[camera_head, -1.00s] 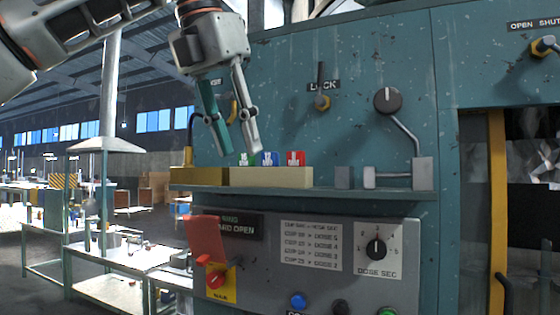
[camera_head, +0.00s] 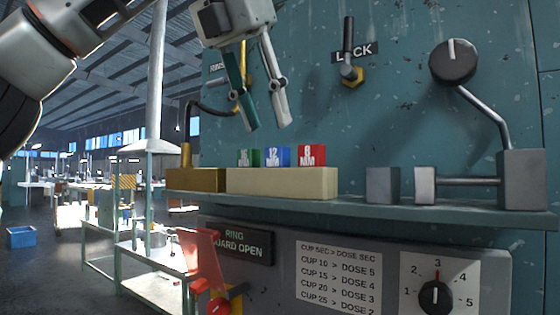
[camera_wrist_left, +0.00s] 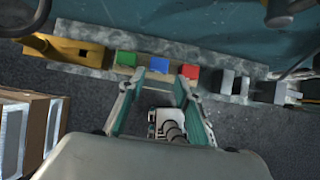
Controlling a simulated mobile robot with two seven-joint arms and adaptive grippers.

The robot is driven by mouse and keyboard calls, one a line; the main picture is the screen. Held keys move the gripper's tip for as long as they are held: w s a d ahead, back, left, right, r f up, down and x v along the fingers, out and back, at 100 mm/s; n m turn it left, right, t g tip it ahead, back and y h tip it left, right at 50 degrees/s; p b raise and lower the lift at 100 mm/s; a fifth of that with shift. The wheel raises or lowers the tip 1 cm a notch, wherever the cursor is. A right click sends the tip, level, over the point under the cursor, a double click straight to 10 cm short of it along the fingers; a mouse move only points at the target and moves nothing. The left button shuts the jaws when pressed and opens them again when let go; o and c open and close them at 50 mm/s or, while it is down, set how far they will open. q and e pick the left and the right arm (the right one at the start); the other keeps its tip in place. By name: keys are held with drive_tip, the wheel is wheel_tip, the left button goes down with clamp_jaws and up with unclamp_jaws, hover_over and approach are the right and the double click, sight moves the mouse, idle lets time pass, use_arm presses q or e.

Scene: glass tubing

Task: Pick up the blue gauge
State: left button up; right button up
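The blue gauge (camera_head: 277,157), marked 12 MM, stands in a cream block (camera_head: 290,183) on the machine's shelf. It sits between a green gauge (camera_head: 248,157) on its left and a red gauge (camera_head: 312,155) on its right. My left gripper (camera_head: 267,128) is above the gauges, open and empty, with its fingers pointing down and apart from them. In the left wrist view the blue gauge (camera_wrist_left: 159,74) appears just beyond and between the open fingers (camera_wrist_left: 152,84). My right gripper is not in view.
The shelf (camera_head: 350,207) also carries a brass block (camera_head: 196,180) with a curved rod and grey blocks (camera_head: 383,185) with a clamp. A lock lever (camera_head: 347,62) and a dark knob (camera_head: 453,61) are on the wall. A red cover (camera_head: 203,260) juts out below.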

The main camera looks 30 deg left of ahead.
use_arm(q)
drive_tip(key=x, duration=0.6)
drive_tip(key=shift+w+a+r, duration=0.15)
drive_tip(key=shift+w, duration=0.1)
drive_tip(key=c, duration=0.9)
